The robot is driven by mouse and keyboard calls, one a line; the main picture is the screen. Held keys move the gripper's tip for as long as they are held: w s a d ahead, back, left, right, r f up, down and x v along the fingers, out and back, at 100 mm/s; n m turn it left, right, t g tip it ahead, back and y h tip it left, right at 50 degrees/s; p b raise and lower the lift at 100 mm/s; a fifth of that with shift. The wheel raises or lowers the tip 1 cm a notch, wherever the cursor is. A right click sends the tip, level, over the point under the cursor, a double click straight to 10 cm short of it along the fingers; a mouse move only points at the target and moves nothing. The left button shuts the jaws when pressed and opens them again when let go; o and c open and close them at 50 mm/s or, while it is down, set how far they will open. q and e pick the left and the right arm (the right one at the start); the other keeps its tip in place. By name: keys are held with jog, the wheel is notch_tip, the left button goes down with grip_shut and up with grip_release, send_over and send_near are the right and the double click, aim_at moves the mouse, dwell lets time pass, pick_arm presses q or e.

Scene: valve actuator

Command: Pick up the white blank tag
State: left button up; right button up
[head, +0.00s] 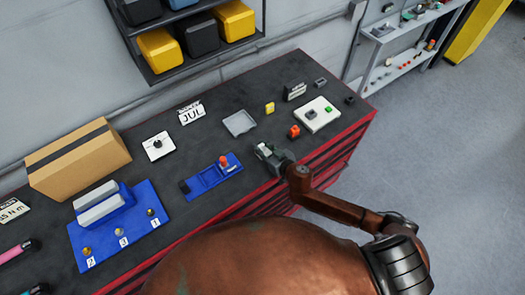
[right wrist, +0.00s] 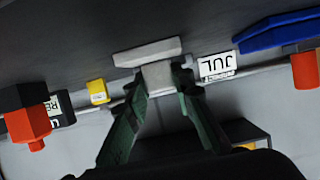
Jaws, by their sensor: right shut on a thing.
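The white blank tag (right wrist: 157,78) shows in the right wrist view as a small pale square between my right fingertips. My right gripper (right wrist: 162,80) is shut on it, one finger at each side. In the head view, my right gripper (head: 263,152) is over the front part of the dark bench, right of the blue holder, and a pale bit shows at its tips. The tag's lower edge and its clearance from the bench are hard to tell. My left gripper is in neither view.
A grey tray (head: 240,123) lies beyond the gripper. A red-orange block (head: 294,131) and a white panel (head: 317,113) are to its right. The blue holder (head: 213,177) with an orange knob is to its left. A JUL sign (head: 190,113) stands farther back.

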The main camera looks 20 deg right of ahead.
aim_at(261, 146)
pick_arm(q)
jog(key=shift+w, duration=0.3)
pick_arm(e)
grip_shut()
jog(key=shift+r, duration=0.15)
jog(key=shift+r, duration=0.3)
notch_tip(261, 146, up, 2)
jog(key=shift+r+b, duration=0.25)
jog(key=shift+b, duration=0.05)
pick_arm(q)
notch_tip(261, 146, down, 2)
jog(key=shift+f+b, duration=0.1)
jog(key=shift+b, duration=0.65)
pick_arm(e)
jog(key=s+a+r, duration=0.2)
jog(key=s+r, duration=0.7)
jog(key=s, duration=0.4)
jog(key=shift+s+a+r, duration=0.2)
jog(key=shift+s+r, duration=0.15)
jog(key=shift+s, duration=0.05)
jog(key=shift+f, duration=0.1)
